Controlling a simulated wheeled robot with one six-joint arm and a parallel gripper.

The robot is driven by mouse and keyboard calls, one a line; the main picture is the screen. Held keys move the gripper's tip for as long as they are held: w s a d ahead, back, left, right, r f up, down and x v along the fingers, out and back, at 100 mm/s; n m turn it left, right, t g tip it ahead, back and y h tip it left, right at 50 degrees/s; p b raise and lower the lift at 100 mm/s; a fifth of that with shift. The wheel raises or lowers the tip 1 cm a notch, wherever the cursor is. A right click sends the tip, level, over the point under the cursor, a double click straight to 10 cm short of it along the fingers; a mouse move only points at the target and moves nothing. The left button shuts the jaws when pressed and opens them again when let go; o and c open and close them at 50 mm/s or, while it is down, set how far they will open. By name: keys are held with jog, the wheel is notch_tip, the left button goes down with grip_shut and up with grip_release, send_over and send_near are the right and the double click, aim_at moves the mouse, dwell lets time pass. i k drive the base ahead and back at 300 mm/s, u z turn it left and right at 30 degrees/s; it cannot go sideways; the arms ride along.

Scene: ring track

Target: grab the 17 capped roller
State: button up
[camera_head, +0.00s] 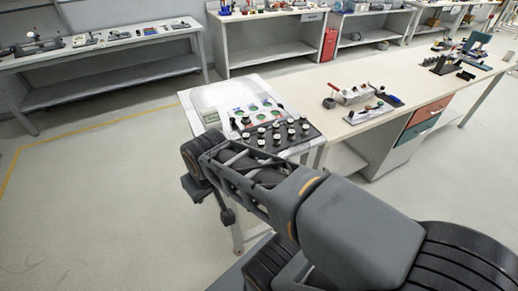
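Several small black rollers with pale caps (290,133) stand on a dark tray (313,130) at the near left end of a long workbench. Any number on them is too small to read, so I cannot tell which is the 17 capped roller. My arm reaches across in front of the bench end, and may hide part of the tray's near side. The end of my arm with my gripper (227,215) hangs left of and below the tray, apart from the rollers. Its fingers are too small and dark to show whether they are open.
A white sheet with coloured round marks (250,108) lies behind the tray, beside a pale translucent box (220,97). A small vise-like fixture (352,94) and a board of parts (374,110) stand further right on the bench. The floor at left is clear.

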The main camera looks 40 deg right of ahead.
aim_at(261, 135)
jog(key=u, duration=0.3)
jog(key=k, duration=0.55)
jog(key=z, duration=0.9)
jog(key=i, duration=0.75)
jog(key=z, duration=3.2)
jog(key=k, duration=1.5)
jog(key=u, duration=1.8)
jog(key=i, duration=0.5)
jog(key=z, duration=0.05)
